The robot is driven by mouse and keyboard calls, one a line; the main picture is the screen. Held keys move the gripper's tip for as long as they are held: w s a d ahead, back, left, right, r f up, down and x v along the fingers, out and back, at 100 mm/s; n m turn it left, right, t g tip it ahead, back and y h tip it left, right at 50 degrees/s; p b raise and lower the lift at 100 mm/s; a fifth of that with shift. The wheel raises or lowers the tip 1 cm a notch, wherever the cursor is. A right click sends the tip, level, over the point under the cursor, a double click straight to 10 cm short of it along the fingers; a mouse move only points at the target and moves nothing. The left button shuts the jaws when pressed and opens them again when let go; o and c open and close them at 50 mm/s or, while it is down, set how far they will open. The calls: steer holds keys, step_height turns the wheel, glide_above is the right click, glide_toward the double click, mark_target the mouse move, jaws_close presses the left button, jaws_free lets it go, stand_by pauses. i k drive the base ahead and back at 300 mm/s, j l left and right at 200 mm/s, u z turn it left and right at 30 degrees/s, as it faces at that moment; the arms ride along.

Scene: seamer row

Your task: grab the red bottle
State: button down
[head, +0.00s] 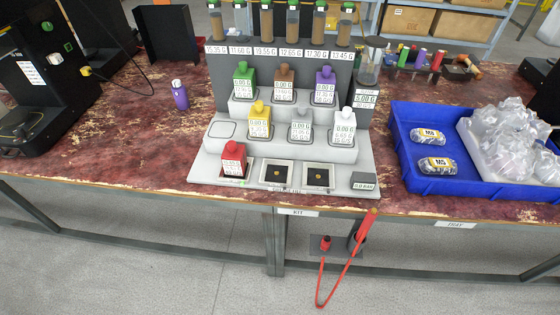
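The red bottle (233,160) stands upright at the front left of the grey stepped stand (215,172). It has a red cap and a white label on its front. It sits in a square spot on the lowest step, left of two small framed black pads (318,177). My gripper does not show in the head view, so its place and opening cannot be seen.
Behind it are yellow (259,120), grey (301,127), white (343,127), green (243,82), brown (284,82) and purple (324,85) bottles. A blue tray (408,166) holds bagged items at right. A red strap (338,277) hangs below the table edge.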

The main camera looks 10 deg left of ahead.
mark_target(233, 156)
steer(key=u, duration=0.45)
steer(key=i+l+u, duration=0.1)
steer(key=u, duration=0.35)
steer(key=i+u, duration=0.1)
steer(key=u, duration=0.3)
steer(key=l+u, duration=0.15)
steer(key=u, duration=0.3)
steer(key=l+u, duration=0.1)
steer(key=u, duration=0.35)
steer(key=i+l, duration=0.1)
steer(key=l, duration=0.85)
steer(key=i+l, duration=0.15)
steer(key=l, duration=0.3)
steer(key=u, duration=0.05)
